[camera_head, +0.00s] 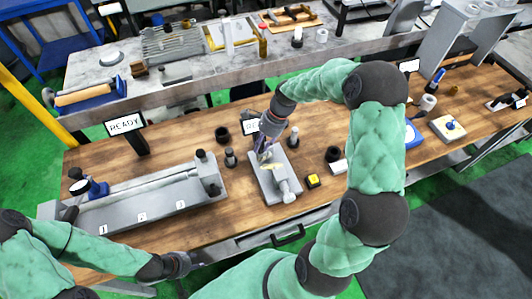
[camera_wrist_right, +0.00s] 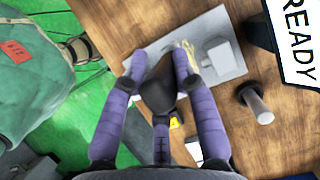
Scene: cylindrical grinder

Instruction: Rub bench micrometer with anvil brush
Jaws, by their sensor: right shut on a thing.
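The bench micrometer (camera_head: 288,185) is a grey plate with light metal parts in the middle of the wooden bench. In the right wrist view its plate and pale block (camera_wrist_right: 223,59) lie beyond my fingers. My right gripper (camera_head: 264,150) is over the plate's far left part. In the right wrist view its purple fingers (camera_wrist_right: 159,65) are shut on a dark brush-like piece (camera_wrist_right: 157,92), which I take as the anvil brush. Pale bristle-like strands (camera_wrist_right: 190,56) show beside the right fingertip, close to the plate; contact is unclear. My left gripper (camera_head: 178,264) hangs low at the bench's front edge, its fingers unclear.
A long grey fixture (camera_head: 150,200) lies left of the micrometer. Bare wood shows at front centre.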

